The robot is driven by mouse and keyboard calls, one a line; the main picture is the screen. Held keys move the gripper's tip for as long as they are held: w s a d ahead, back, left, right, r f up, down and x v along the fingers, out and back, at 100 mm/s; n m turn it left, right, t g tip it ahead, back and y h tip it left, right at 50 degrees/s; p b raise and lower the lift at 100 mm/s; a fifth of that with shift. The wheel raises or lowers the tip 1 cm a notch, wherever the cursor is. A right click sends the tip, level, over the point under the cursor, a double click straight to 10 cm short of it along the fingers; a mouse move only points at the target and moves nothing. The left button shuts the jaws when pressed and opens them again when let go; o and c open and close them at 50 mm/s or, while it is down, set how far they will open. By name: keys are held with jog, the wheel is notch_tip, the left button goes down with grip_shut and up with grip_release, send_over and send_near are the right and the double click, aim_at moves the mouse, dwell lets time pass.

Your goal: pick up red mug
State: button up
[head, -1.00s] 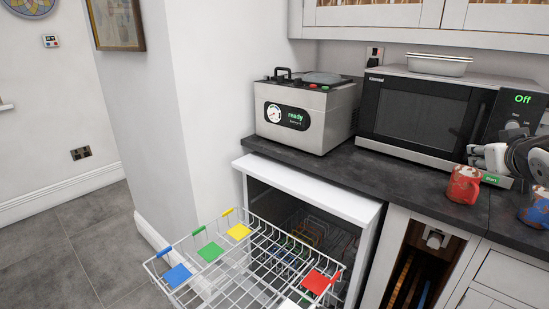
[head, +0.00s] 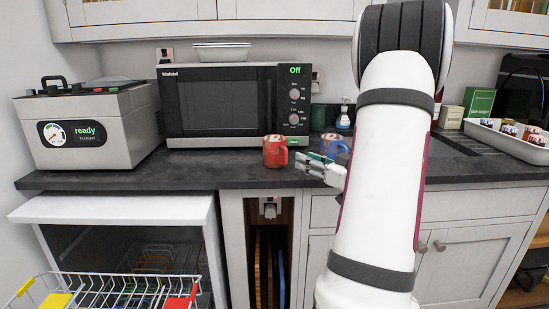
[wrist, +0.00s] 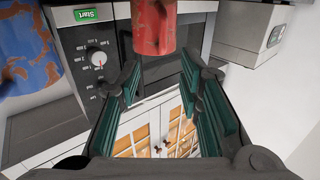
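The red mug (head: 274,152) stands on the dark worktop in front of the microwave, its handle toward the right. In the wrist view, the red mug (wrist: 153,27) is at the top centre, ahead of the open fingers. My gripper (head: 311,160) is just right of the red mug in the head view, beside its handle side. In the wrist view, my gripper (wrist: 162,78) has its green-padded fingers spread apart with nothing held between them. A gap shows between the pads and the mug; whether a fingertip touches it cannot be told.
A blue mug (head: 333,146) stands close behind my gripper; it also shows in the wrist view (wrist: 22,50). The microwave (head: 235,105) is behind the red mug. A steel appliance (head: 88,128) is at left. An open dishwasher with its rack (head: 110,288) pulled out is below left.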

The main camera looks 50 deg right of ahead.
aim_at(286, 151)
jog(key=w, duration=0.3)
jog(key=shift+w+d, duration=0.35)
jog(key=w, duration=0.1)
jog(key=w+b, duration=0.1)
jog(key=w, duration=0.2)
jog(key=shift+w+d+f+b, duration=0.2)
jog(key=shift+w+f+b, duration=0.1)
jog(key=shift+w+f, duration=0.05)
jog(key=shift+w, duration=0.25)
grip_shut()
jog(key=shift+r, duration=0.1)
